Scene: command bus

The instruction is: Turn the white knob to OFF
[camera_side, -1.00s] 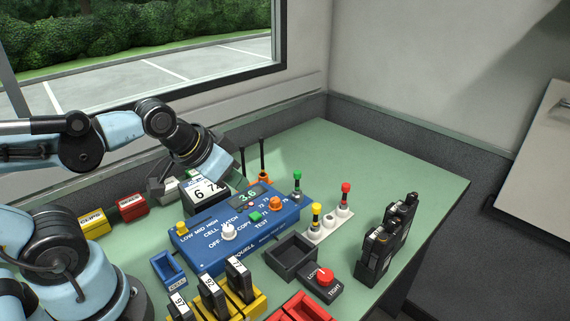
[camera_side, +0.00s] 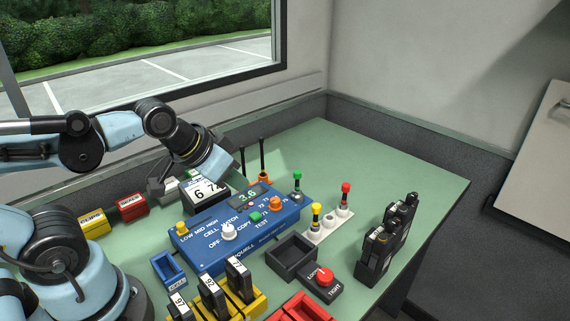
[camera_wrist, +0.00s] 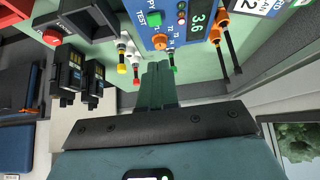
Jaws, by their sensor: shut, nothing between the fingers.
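The white knob (camera_side: 228,231) is on the front part of the blue control box (camera_side: 190,247), among the labels OFF, CELL, WATCH, COPY and TEST. OFF is printed at its lower left. The knob's exact pointing direction is too small to tell. My gripper (camera_side: 226,170) is above and behind the box in the side view, apart from the knob. In the wrist view my gripper (camera_wrist: 157,82) is shut and empty. That view shows the TEST end of the box (camera_wrist: 172,8); the white knob is not visible there.
An orange knob (camera_side: 276,203), a green button (camera_side: 254,216) and a yellow knob (camera_side: 182,228) are also on the box. A black tray (camera_side: 291,257) and a red-button box (camera_side: 322,281) are in front. The table's right back is clear.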

